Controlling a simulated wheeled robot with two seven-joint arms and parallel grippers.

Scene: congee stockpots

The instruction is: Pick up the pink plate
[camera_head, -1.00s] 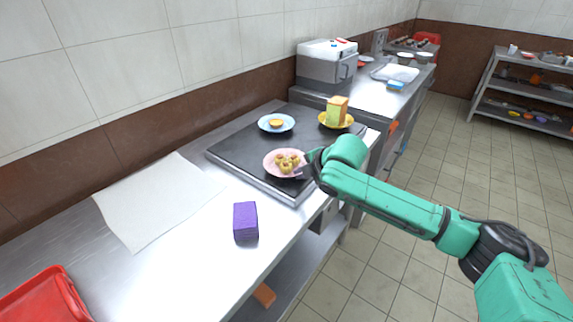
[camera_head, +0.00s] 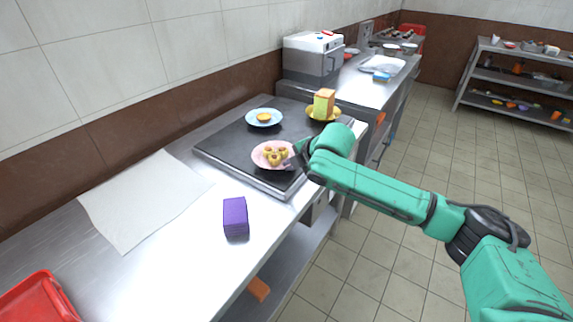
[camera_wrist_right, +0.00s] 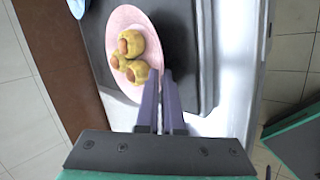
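The pink plate (camera_head: 257,161) holds several yellow buns with brownish centres (camera_head: 275,155) and is over the dark griddle top (camera_head: 228,150). My right gripper (camera_head: 291,160) is at the plate's right rim. In the right wrist view, its two fingers (camera_wrist_right: 160,82) are close together with the rim of the pink plate (camera_wrist_right: 122,17) between their tips, so it looks shut on the rim. The fingertips are small and partly hidden by the wrist in the head view. A gap under the plate is hard to judge. My left gripper is not in view.
A blue plate (camera_head: 250,120) with a yellow item and a yellow plate (camera_head: 332,117) bearing a green-and-orange box (camera_head: 324,103) sit behind. A purple block (camera_head: 235,218), white sheet (camera_head: 130,205) and red tray (camera_head: 40,300) are on the steel counter.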

